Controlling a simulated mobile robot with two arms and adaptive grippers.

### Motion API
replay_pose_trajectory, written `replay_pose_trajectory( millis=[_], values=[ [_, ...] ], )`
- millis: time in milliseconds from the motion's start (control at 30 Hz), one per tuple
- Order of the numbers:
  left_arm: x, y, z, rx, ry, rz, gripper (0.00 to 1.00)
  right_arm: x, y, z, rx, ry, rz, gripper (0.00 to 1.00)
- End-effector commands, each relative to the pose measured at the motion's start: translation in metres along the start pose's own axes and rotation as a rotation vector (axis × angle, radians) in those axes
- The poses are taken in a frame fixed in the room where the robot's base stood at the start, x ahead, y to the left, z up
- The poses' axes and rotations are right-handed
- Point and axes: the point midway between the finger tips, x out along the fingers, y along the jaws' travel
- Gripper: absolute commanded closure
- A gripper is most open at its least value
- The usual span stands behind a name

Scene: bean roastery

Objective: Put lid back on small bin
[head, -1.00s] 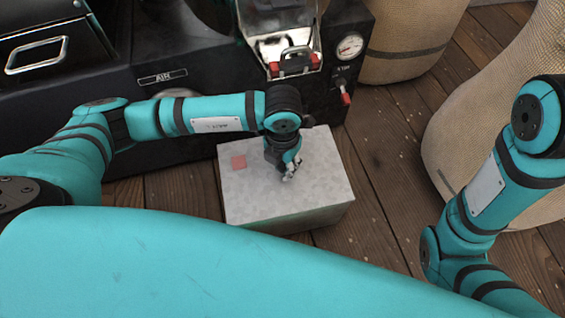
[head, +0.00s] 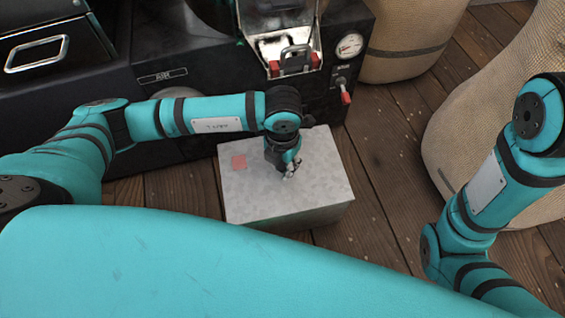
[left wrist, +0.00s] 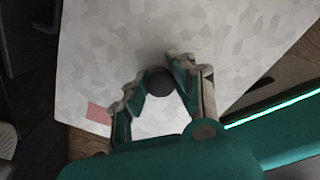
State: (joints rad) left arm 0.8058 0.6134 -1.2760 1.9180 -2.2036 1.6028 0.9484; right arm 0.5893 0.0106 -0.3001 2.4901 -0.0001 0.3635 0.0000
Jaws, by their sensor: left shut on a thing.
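The small bin (head: 325,214) is a grey metal box on the floor in front of the machine. Its flat, mottled grey lid (head: 258,195) covers the top, with a pink square patch near its left edge. The lid also fills most of the left wrist view (left wrist: 190,35). I cannot make out a gap between lid and bin. My left gripper (head: 290,174) points down over the lid's middle. In the left wrist view its fingers are shut on the lid's dark round knob (left wrist: 159,81). My right gripper is out of view; only my right arm shows.
The black roasting machine (head: 165,105) stands right behind the bin, with a gauge (head: 349,46) and a red-tipped lever (head: 346,97). Burlap sacks (head: 500,120) stand at the right and back. Plank floor (head: 385,170) is clear to the bin's right.

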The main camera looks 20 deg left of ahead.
Motion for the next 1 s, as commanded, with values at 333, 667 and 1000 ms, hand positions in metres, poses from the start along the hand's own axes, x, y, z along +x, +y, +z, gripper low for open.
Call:
replay_pose_trajectory(
  millis=[333,667,1000],
  values=[
    [-0.0003,-0.0001,0.0002,0.000,-0.001,0.000,0.50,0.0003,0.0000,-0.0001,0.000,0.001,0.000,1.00],
    [0.0002,0.0001,-0.0001,0.000,0.000,0.000,0.29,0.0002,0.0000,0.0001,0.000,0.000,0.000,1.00],
    [-0.0030,0.0001,0.0000,0.000,0.000,0.000,0.27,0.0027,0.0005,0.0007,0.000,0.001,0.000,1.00]
  ],
)
